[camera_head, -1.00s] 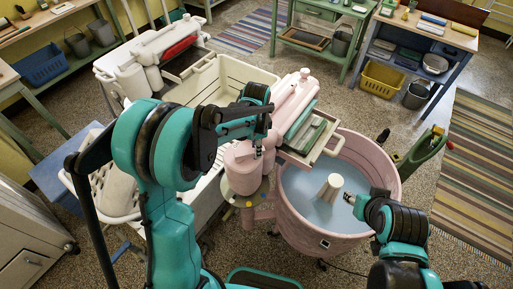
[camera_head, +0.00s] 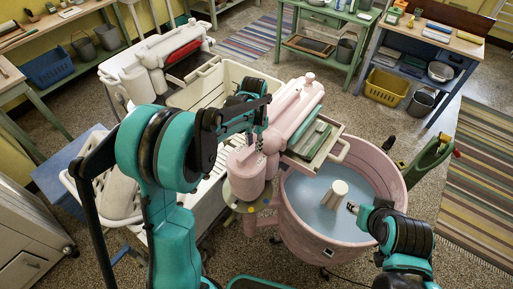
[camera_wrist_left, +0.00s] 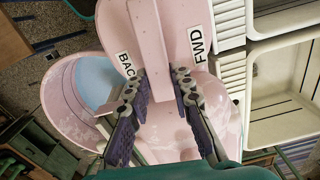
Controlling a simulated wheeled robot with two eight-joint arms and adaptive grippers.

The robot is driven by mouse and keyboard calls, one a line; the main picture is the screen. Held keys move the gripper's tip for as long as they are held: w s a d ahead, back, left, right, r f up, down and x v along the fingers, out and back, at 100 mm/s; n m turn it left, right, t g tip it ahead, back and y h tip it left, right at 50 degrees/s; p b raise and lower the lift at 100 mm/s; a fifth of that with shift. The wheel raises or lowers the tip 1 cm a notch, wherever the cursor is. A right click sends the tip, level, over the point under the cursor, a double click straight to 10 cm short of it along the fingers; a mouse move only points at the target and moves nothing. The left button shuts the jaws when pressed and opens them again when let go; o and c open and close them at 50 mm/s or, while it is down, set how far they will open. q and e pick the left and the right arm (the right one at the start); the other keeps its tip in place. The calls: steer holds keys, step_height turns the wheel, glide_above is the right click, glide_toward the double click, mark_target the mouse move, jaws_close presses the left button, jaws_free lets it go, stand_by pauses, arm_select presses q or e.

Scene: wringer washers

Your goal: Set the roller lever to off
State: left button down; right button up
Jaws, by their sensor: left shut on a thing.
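The pink wringer head (camera_head: 297,105) stands over the pink wash tub (camera_head: 300,215), which holds bluish water and a pale agitator (camera_head: 335,193). My left gripper (camera_head: 259,143) is at the near end of the wringer. In the left wrist view my left gripper (camera_wrist_left: 162,84) is shut on the narrow pink roller lever (camera_wrist_left: 167,40), one finger on each side. The lever lies between a partly covered label starting "BAC" (camera_wrist_left: 125,64) and the "FWD" label (camera_wrist_left: 196,43). No off mark shows. My right gripper (camera_head: 352,208) is over the tub's right side; its fingers are too small to judge.
A cream double basin (camera_head: 240,76) stands behind and left of the wringer. Open floor lies between the tub and the back tables.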

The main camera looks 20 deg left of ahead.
mark_target(252, 145)
arm_select(q)
steer(key=shift+w+a+n, duration=0.1)
steer(key=shift+a+n, duration=0.2)
steer(key=shift+n, duration=0.2)
steer(key=c, duration=1.3)
jaws_free()
step_height(252, 145, up, 12)
